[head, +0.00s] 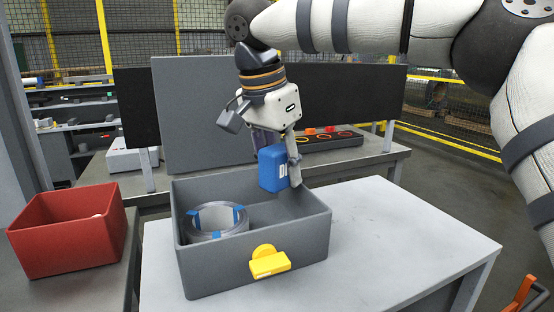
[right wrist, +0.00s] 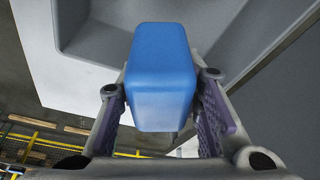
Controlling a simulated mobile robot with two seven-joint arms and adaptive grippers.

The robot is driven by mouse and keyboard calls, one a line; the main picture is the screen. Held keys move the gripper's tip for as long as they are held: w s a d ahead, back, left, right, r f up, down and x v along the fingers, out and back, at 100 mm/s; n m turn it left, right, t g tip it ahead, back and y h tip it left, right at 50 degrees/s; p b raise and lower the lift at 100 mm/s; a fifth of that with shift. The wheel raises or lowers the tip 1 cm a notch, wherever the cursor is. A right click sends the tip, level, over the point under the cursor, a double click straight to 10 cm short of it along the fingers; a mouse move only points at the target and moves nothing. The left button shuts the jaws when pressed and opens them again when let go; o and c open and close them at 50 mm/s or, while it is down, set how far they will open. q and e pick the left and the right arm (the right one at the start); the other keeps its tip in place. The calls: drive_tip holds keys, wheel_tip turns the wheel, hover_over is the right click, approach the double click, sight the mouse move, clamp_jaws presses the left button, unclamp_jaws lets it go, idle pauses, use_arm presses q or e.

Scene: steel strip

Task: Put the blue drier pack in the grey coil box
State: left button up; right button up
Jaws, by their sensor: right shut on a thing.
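The blue drier pack (head: 272,169) is held in my right gripper (head: 278,160) above the right part of the grey coil box. In the right wrist view the blue pack (right wrist: 161,78) sits between the two fingers of my right gripper (right wrist: 160,115). The grey coil box (head: 223,270) stands on the light table, with a yellow latch-like piece (head: 268,262) on its front wall. A metal strip coil (head: 215,222) with blue bands lies in the left part of the box. The grey box (right wrist: 95,45) also shows beyond the pack in the right wrist view. My left gripper is out of view.
A red bin (head: 70,240) stands at the left on another surface. Behind the box are a grey panel (head: 200,110) and a dark tray with orange rings (head: 325,140). The table right of the box (head: 390,230) is clear.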

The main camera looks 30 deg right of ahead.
sight(266, 150)
drive_tip(key=shift+w, duration=0.25)
drive_tip(key=shift+s+f, duration=0.1)
drive_tip(key=shift+s, duration=0.2)
drive_tip(key=shift+w+f, duration=0.15)
drive_tip(key=shift+f, duration=3.8)
drive_tip(key=shift+f, duration=0.25)
drive_tip(key=o, duration=1.2)
drive_tip(key=shift+o, duration=0.2)
drive_tip(key=v, duration=1.2)
drive_tip(key=shift+a, duration=0.1)
